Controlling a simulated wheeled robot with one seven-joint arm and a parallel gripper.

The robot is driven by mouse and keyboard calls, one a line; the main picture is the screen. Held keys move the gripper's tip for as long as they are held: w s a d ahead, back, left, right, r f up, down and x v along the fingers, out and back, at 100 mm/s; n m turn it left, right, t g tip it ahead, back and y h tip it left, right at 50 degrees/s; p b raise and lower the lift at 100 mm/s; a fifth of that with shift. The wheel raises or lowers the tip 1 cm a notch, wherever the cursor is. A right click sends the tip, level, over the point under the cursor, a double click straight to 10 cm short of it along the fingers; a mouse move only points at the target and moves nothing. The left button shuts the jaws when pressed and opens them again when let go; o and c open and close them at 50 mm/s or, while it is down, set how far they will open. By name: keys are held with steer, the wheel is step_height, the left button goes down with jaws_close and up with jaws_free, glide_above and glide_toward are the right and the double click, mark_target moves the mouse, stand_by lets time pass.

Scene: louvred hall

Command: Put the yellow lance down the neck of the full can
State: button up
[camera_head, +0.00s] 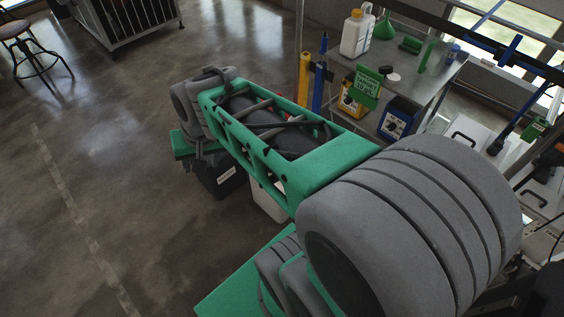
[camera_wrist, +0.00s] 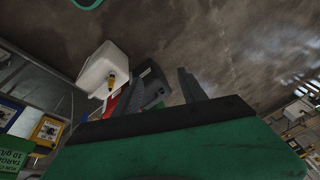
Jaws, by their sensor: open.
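A tall yellow upright (camera_head: 304,78), likely the yellow lance, stands beside a blue one (camera_head: 318,74) left of the bench in the head view. A white can (camera_wrist: 103,70) with a yellow fitting at its neck shows in the wrist view; its fill level cannot be told. In the head view a white can (camera_head: 268,203) is mostly hidden under my arm, beside a dark labelled container (camera_head: 218,178). That container also shows in the wrist view (camera_wrist: 150,88). My gripper (camera_wrist: 158,92) is open, pointing towards these containers, with nothing visibly held; in the head view it is largely hidden.
The bench (camera_head: 440,78) holds a white bottle (camera_head: 357,34), a green funnel (camera_head: 385,27) and a green sign (camera_head: 368,86). A yellow pump box (camera_head: 351,103) and a blue one (camera_head: 397,118) sit nearby. A stool (camera_head: 38,50) stands far left.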

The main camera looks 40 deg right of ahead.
steer(key=w+d+f+m+t+y+b, duration=0.1)
steer(key=w+d+f+m+b, duration=0.4)
steer(key=d+f+m, duration=0.45)
steer(key=w+d+f+m+t+y+b, duration=0.1)
steer(key=w+d+f+m+b, duration=0.4)
steer(key=f, duration=0.7)
steer(key=s+d+f+m+t+b, duration=0.2)
steer(key=d+f+m+t+b, duration=0.5)
steer(key=d+f+m, duration=1)
steer(key=shift+n+g+h, duration=0.3)
steer(key=shift+n+g, duration=0.6)
steer(key=shift+n, duration=0.05)
steer(key=w+f+b, duration=0.2)
steer(key=w+d+f+b, duration=0.1)
steer(key=w+b, duration=0.1)
steer(key=w, duration=0.1)
steer(key=w+f+b, duration=0.2)
steer(key=b, duration=0.1)
steer(key=shift+w+d+f, duration=0.2)
steer(key=shift+w+f, duration=0.05)
steer(key=shift+f, duration=0.1)
steer(key=shift+r+p, duration=0.1)
steer(key=shift+p, duration=0.3)
steer(key=shift+c, duration=0.4)
jaws_close()
